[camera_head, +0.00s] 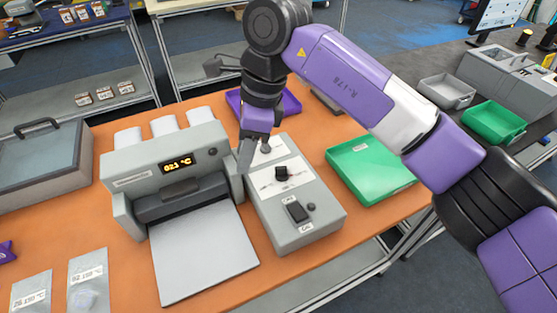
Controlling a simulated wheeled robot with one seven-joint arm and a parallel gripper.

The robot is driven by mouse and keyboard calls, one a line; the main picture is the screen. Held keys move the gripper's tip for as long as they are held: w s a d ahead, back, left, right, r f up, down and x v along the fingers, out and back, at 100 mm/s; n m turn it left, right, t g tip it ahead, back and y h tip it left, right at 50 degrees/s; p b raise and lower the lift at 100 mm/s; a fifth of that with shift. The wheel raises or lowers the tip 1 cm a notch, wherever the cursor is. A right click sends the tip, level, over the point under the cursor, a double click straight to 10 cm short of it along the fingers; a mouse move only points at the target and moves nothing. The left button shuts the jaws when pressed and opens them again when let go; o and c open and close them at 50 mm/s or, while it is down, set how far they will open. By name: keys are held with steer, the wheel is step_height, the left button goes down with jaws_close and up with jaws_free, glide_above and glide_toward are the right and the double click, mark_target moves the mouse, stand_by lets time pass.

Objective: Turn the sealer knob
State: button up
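The sealer (165,165) is a grey machine with a lit orange temperature display and a pale plate in front. Beside it on the right is a grey control box (310,235) with white label panels. A black knob (282,172) sits on the middle panel, and a black rocker switch (297,211) sits nearer the front. My gripper (256,160) points down over the rear of the box, behind and left of the knob and apart from it. Its fingers look spread with nothing between them. The rear panel is partly hidden by the gripper.
A green tray (385,188) lies right of the box, and a purple tray (290,104) lies behind it. Clear labelled bags (88,282) lie at the front left. A grey lidded case (40,165) stands at left. Bare orange table shows around the sealer.

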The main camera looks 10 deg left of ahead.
mark_target(280, 168)
steer(key=w+d+h, duration=0.1)
steer(key=d, duration=0.1)
steer(key=w+d+r+h, duration=0.1)
steer(key=d, duration=0.1)
steer(key=w+d+t+h, duration=0.1)
steer(key=d, duration=0.1)
steer(key=shift+w+d+r, duration=0.15)
steer(key=shift+w+d, duration=0.05)
steer(key=shift+w, duration=0.15)
steer(key=shift+d+f, duration=0.1)
steer(key=shift+f, duration=0.25)
steer(key=shift+f+p, duration=0.65)
steer(key=shift+f, duration=2.75)
jaws_close()
